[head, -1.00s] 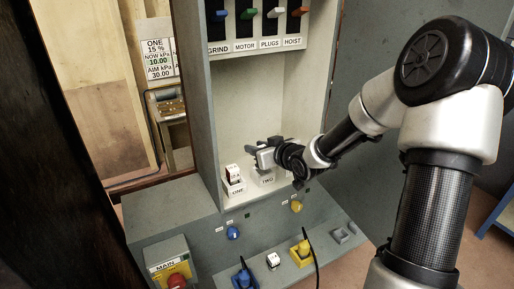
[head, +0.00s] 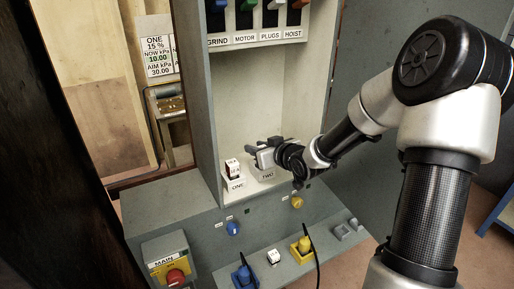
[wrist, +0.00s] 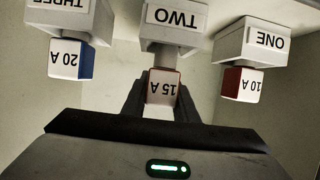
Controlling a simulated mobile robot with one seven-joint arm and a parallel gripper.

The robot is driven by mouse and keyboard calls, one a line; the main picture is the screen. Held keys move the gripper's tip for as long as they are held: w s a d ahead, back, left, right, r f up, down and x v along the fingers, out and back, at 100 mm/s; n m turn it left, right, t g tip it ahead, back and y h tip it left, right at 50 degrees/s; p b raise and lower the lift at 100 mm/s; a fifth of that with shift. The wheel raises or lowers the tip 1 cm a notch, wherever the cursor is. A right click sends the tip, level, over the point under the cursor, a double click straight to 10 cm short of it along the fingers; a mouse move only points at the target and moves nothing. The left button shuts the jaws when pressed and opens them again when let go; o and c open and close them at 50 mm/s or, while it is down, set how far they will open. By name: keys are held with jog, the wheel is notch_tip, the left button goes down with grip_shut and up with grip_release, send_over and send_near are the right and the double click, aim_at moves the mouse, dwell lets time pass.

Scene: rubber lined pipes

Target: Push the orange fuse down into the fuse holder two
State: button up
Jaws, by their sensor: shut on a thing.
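The fuse marked 15 A (wrist: 162,88), with orange-red edges, is held between the two fingers of my gripper (wrist: 160,78). Fuse holder TWO (wrist: 175,22) is a grey block right at the fuse's end in the wrist view, which is upside down. The fuse is lined up with the holder, but I cannot tell how deep it sits.
Holder ONE (wrist: 265,40) carries a red-edged 10 A fuse (wrist: 244,84). Holder THREE (wrist: 60,18) carries a blue-edged 20 A fuse (wrist: 70,60). The cabinet's left side wall (head: 200,120) stands close by. Plugs and a red MAIN button (head: 175,277) are lower down.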

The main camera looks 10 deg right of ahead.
jog(key=shift+f+b, duration=0.55)
jog(key=shift+f, duration=0.2)
jog(key=o, duration=1.1)
jog(key=shift+o, duration=0.2)
jog(key=shift+r, duration=0.1)
notch_tip(320, 180, up, 8)
jog(key=p, duration=0.7)
